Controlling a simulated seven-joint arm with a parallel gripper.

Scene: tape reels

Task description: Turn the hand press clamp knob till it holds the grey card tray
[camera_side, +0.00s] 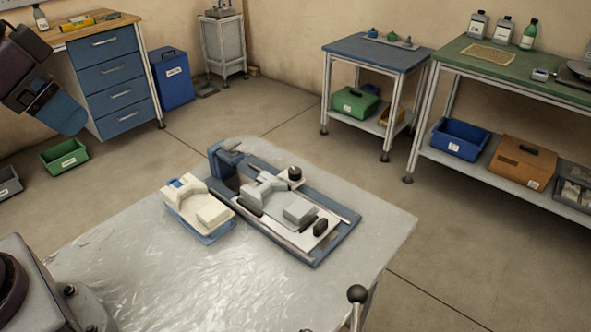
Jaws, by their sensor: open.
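The hand press (339,237) lies on the table, a long blue frame with a tall blue block at its back left end. A round black knob (295,172) stands on a pale mount at its right side; I cannot tell how tight it is. A light grey piece (264,190), perhaps the card tray, lies inside the frame. A smaller grey block (299,213) and a dark oval grip (320,227) are near the front end. My gripper (62,114) is at the upper left, blue-ended, well away from the press; its separate fingers are hard to make out.
A cream device on a blue base (211,233) stands close to the left of the press. The shiny table (170,285) is clear in front. Benches and drawers stand behind.

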